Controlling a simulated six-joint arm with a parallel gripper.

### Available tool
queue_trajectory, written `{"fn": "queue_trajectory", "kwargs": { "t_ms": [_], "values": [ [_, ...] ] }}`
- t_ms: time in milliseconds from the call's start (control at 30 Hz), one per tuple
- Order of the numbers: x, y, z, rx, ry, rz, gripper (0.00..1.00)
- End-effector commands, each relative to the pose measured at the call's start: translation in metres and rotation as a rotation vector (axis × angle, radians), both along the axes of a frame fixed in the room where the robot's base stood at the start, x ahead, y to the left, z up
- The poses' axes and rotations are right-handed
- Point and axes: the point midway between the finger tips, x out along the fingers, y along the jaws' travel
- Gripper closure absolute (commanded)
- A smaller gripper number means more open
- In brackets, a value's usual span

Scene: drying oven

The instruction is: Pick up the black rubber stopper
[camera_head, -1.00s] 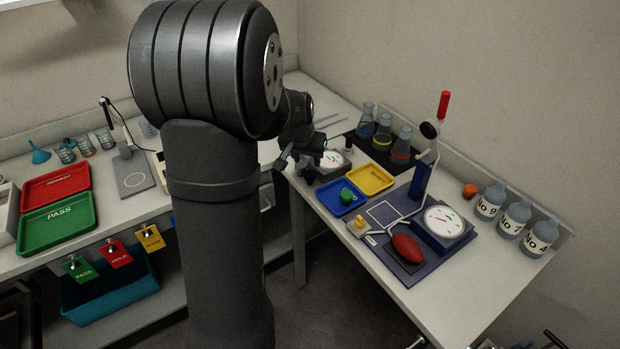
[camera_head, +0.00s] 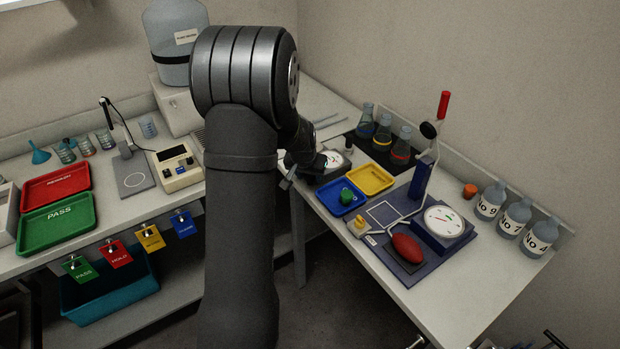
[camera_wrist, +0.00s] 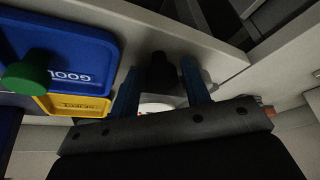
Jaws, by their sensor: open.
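In the wrist view, a dark, rounded object that looks like the black rubber stopper (camera_wrist: 158,72) stands near the edge of the right-hand table. My gripper (camera_wrist: 160,82) is open, with one blue finger on each side of the stopper. I cannot tell whether either finger touches it. In the head view, my gripper (camera_head: 306,172) is low over the far left corner of that table, beside the round white dial (camera_head: 333,158). The arm hides the stopper there.
A blue tray (camera_head: 327,202) holding a green stopper (camera_head: 347,197) and a yellow tray (camera_head: 386,181) lie close to my gripper. Several flasks (camera_head: 383,133) stand behind. A blue stand with a red-tipped lever (camera_head: 443,104) rises to the right.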

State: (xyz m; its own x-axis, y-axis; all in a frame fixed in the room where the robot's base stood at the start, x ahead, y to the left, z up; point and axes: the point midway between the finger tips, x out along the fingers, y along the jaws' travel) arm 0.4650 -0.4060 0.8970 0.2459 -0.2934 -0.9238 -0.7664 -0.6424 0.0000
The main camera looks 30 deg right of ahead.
Motion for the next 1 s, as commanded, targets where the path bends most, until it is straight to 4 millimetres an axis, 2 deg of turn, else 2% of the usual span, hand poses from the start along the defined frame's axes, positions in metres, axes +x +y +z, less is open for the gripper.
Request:
{"fn": "queue_trajectory", "kwargs": {
  "t_ms": [100,267,667,767,900,1000],
  "values": [
    [0.0,0.0,0.0,0.0,0.0,0.0,0.59],
    [0.0,0.0,0.0,0.0,0.0,0.0,0.9],
    [0.0,0.0,0.007,-0.002,-0.001,0.0,0.91],
    [0.0,0.0,0.017,-0.001,-0.002,0.0,0.91],
    [0.001,-0.001,0.043,-0.004,-0.005,-0.001,0.91],
    [-0.021,-0.008,0.055,-0.001,-0.003,-0.006,0.91]
  ]
}}
